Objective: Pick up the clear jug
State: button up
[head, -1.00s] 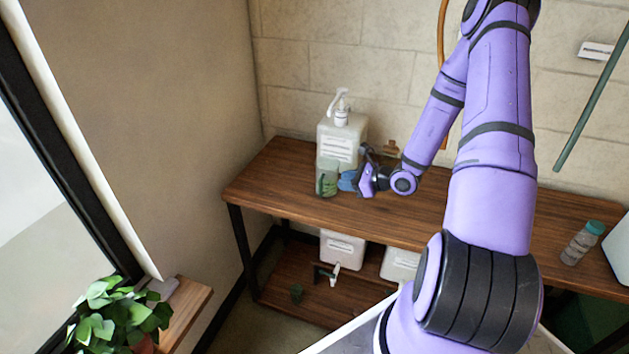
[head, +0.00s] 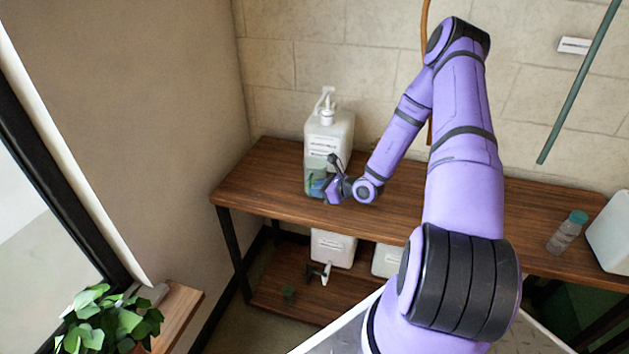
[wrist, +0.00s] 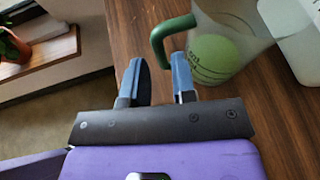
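The clear jug (wrist: 238,32) stands on the wooden table, with a green handle (wrist: 165,38) and something round and green showing through its wall. In the head view the jug (head: 312,172) is partly hidden by my gripper (head: 328,182), which is right beside it. In the wrist view my gripper (wrist: 160,72) is open, with its two blue-grey fingers apart. The handle's free end reaches into the gap between the fingertips. I cannot tell whether either finger touches it.
A white pump bottle (head: 331,132) stands right behind the jug on the wooden table (head: 260,185). A small teal-capped bottle (head: 567,232) and a white container (head: 610,233) stand at the right. White containers sit on the lower shelf (head: 270,290). The middle tabletop is clear.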

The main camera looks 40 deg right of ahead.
aim_at(309, 194)
jog(key=x, duration=0.4)
jog(key=shift+d+f, duration=0.1)
grip_shut()
